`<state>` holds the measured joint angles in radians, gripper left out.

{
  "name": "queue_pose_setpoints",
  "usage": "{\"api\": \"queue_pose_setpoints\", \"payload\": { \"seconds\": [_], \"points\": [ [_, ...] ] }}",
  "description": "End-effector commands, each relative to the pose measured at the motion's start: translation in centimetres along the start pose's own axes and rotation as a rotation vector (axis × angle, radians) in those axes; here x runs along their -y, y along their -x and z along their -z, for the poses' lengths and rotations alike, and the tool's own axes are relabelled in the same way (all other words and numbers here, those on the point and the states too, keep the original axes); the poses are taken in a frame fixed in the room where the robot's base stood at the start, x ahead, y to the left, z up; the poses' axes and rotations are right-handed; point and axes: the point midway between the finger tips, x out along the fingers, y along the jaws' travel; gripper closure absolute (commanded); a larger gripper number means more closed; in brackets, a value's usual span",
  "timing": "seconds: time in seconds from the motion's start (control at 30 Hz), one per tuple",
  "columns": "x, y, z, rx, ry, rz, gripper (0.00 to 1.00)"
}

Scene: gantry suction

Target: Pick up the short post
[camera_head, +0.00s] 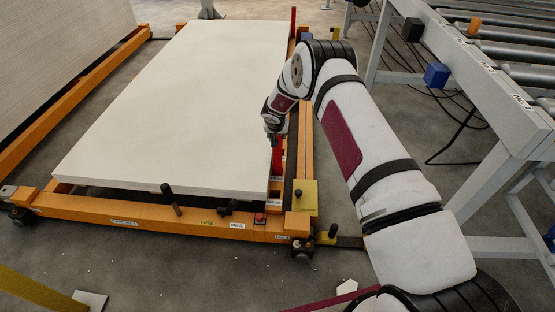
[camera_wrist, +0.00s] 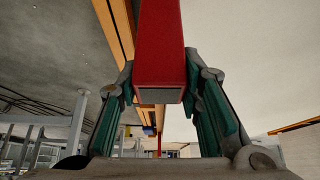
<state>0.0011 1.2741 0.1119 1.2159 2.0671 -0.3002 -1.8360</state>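The short post (camera_head: 277,160) is a red square bar standing upright on the right side of the orange frame, next to the white slab. In the wrist view the red post (camera_wrist: 160,45) lies between my fingers, its end face turned to the camera. My gripper (camera_head: 274,132) is at the top of the post in the head view. In the wrist view my gripper (camera_wrist: 160,75) has its green finger pads close against both sides of the post, with no clear gap, and looks shut on it. The post's lower end is partly hidden.
The white slab (camera_head: 180,100) lies on the orange frame (camera_head: 150,208) left of my arm. A taller red post (camera_head: 293,22) stands at the far corner. A roller conveyor (camera_head: 490,60) is at the right. Grey floor (camera_head: 440,130) lies between frame and conveyor.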

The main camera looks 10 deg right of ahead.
Motion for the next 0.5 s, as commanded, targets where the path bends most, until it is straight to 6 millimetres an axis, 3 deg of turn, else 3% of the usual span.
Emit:
{"api": "queue_pose_setpoints", "payload": {
  "seconds": [0.03,0.1,0.5],
  "points": [
    [-0.01,-0.01,-0.02,0.0,0.0,0.0,0.91],
    [-0.01,-0.01,-0.03,0.0,0.0,0.0,1.0],
    [0.02,0.41,0.37,-0.003,-0.001,0.001,1.0]
  ]
}}
